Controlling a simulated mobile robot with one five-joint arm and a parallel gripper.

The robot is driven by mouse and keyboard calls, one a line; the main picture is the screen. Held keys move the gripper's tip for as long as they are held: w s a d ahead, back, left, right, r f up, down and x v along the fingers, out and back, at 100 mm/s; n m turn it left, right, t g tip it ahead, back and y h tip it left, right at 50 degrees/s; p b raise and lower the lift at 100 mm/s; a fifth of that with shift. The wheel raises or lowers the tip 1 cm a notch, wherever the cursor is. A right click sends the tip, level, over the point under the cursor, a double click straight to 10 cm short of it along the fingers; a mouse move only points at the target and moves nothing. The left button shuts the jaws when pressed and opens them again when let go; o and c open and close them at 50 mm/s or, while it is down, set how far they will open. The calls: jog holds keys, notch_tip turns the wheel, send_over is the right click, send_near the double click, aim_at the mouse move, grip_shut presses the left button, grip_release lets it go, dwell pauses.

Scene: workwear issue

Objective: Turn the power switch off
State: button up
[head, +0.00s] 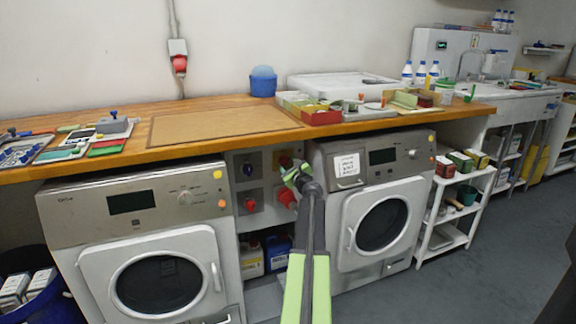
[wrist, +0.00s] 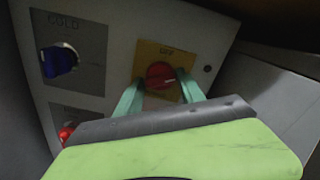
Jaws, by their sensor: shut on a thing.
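The power switch is a red round knob (wrist: 160,72) on a yellow plate (wrist: 150,50) with a small blurred label above it, perhaps "OFF". A pale mark shows on the knob's face. My gripper (wrist: 158,84) has its two green fingers on either side of the knob, shut on it. In the head view my gripper (head: 297,174) reaches the panel (head: 268,176) between the two washing machines and hides most of the switch.
A blue knob (wrist: 60,60) labelled COLD and a red knob (wrist: 66,134) are on the same panel. The left washer (head: 140,215) and right washer (head: 330,165) flank it closely. A wooden counter (head: 185,152) overhangs the panel. Bottles (head: 278,252) stand below.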

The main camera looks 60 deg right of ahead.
jog(key=n, duration=0.6)
jog(key=shift+s+f+n, duration=0.1)
jog(key=shift+n, duration=0.2)
jog(key=n, duration=0.5)
jog(key=shift+n, duration=0.4)
jog(key=o, duration=1.4)
jog(key=v, duration=1.7)
jog(key=shift+a, duration=0.2)
